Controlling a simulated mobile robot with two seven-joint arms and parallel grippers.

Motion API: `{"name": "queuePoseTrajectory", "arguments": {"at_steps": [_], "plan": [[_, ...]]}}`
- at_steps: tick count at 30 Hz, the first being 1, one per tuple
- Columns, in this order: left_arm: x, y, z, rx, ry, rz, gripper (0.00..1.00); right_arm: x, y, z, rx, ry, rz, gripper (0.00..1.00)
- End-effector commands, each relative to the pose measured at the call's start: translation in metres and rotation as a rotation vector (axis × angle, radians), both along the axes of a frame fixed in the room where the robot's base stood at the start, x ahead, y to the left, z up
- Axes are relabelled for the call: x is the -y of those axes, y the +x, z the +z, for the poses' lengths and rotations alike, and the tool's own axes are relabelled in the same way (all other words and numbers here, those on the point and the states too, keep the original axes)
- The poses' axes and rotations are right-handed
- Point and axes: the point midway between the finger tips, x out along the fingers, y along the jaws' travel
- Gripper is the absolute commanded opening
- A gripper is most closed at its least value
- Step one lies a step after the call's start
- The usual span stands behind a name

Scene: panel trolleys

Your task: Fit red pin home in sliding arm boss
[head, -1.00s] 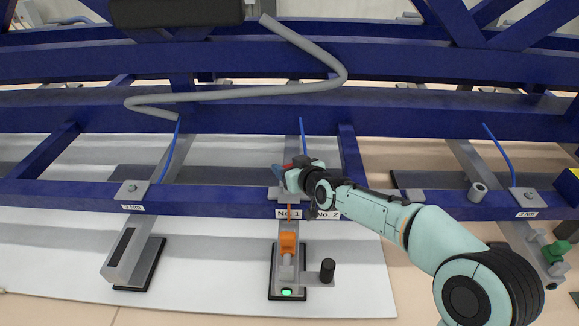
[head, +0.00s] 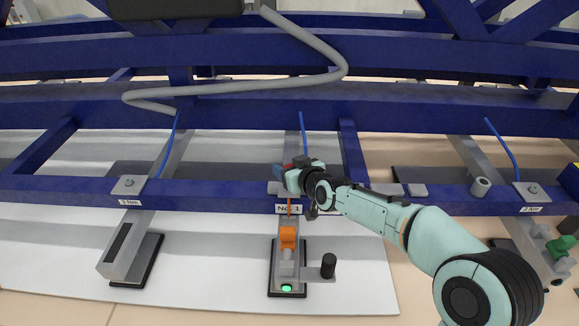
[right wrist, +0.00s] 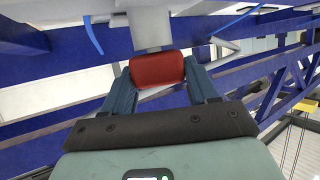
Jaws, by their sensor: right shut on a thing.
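The red pin (right wrist: 157,69) shows as a red block between the two blue fingers of my right gripper (right wrist: 160,82) in the right wrist view. My right gripper (head: 281,174) is shut on the pin, over the blue rail above the "No. 1" label; only a little red shows in the head view. A grey arm (right wrist: 150,28) lies directly beyond the pin in the right wrist view. The boss itself and the pin's lower end are hidden, so I cannot tell how deep the pin sits. My left gripper is not in view.
The blue rail (head: 230,196) runs across beneath my right wrist. Below it stand an orange clamp-like part (head: 288,238), a green light (head: 287,288) and a black knob (head: 328,265). A grey hose (head: 240,90) crosses the upper beams. White floor sheet lies open at lower left.

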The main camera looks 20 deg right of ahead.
Motion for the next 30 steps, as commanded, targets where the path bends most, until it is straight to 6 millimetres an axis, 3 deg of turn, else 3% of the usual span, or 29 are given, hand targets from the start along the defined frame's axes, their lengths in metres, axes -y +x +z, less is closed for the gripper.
{"name": "queuePoseTrajectory", "arguments": {"at_steps": [2,3,5,16,30], "plan": [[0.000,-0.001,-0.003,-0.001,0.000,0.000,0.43,0.000,0.000,-0.002,0.001,0.000,0.000,0.20],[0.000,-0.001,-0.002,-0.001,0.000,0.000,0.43,0.000,0.000,-0.001,0.001,0.000,0.000,0.71],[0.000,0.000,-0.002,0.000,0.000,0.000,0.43,0.000,0.000,-0.001,0.001,0.000,0.000,0.88],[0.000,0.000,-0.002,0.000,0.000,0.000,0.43,0.000,-0.004,0.001,0.001,0.000,0.000,0.88],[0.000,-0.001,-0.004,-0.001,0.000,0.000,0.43,0.003,-0.038,0.015,0.002,0.000,-0.001,0.88]]}}
